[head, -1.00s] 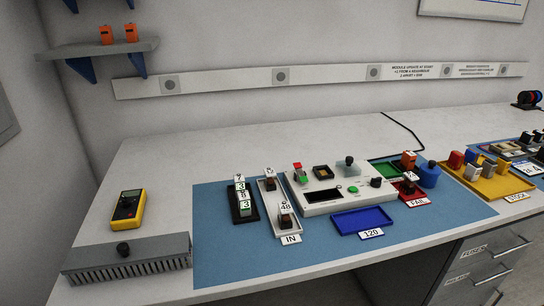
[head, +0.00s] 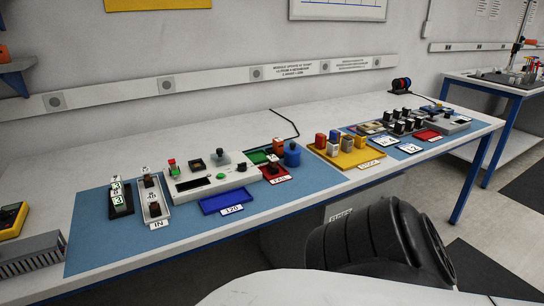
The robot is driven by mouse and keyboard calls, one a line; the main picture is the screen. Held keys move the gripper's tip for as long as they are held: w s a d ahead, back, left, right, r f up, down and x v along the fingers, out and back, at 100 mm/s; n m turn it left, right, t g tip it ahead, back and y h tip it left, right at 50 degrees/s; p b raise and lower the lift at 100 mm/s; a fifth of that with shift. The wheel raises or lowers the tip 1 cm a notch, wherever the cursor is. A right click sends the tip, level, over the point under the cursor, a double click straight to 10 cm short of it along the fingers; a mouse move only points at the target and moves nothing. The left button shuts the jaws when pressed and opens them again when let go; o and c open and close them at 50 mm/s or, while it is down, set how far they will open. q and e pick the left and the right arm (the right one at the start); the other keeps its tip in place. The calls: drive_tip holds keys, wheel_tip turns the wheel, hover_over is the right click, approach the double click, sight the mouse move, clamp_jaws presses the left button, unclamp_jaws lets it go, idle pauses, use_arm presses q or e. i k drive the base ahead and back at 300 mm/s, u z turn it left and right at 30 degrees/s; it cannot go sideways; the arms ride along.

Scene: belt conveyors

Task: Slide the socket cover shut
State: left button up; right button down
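The white test device (head: 212,184) stands on the blue mat at the left of the long bench. On its top is a small dark square socket (head: 197,165) with a tan frame. Just right of it is a grey-green plate with a dark knob (head: 220,154), which looks like the socket cover. The plate sits beside the socket, and the socket looks uncovered. The picture is too small to show any rail. Neither gripper is in view. A large black rounded part at the bottom right seems to be mine.
A blue tray (head: 227,199) lies in front of the device. A red tray (head: 274,175), a blue knobbed cylinder (head: 292,155) and a yellow tray (head: 350,158) stand to its right. Left are a white IN tray (head: 155,219) and a black tray (head: 121,206). Bare bench lies behind.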

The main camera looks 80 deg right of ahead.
sight(219, 151)
drive_tip(key=k, duration=0.35)
drive_tip(key=z, duration=1.2)
